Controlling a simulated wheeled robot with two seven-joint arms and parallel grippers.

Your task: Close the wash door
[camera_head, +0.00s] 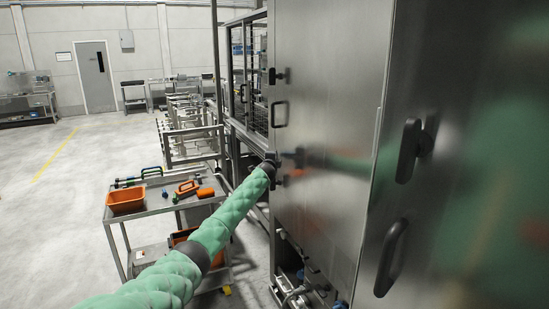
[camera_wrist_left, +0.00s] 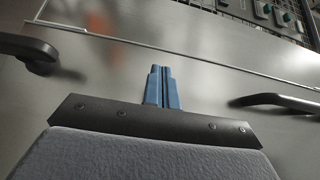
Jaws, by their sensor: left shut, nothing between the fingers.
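A tall brushed-steel door panel (camera_head: 325,95) stands in the middle of the head view, with a dark latch (camera_head: 278,76) and a black loop handle (camera_head: 279,114) near its left edge. My left gripper (camera_head: 281,160) is at this left edge, below the handle; its fingers are hard to make out there. In the left wrist view, its blue fingers (camera_wrist_left: 163,88) are together and empty, in front of a flat steel surface (camera_wrist_left: 210,65). Dark handles show left (camera_wrist_left: 28,48) and right (camera_wrist_left: 280,101) of them. I cannot tell whether the fingers touch the steel. My right gripper is out of view.
A tool cart (camera_head: 150,216) with an orange bin (camera_head: 126,200) stands left of my arm. Pipes (camera_head: 295,291) run low below the door. Open floor lies left.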

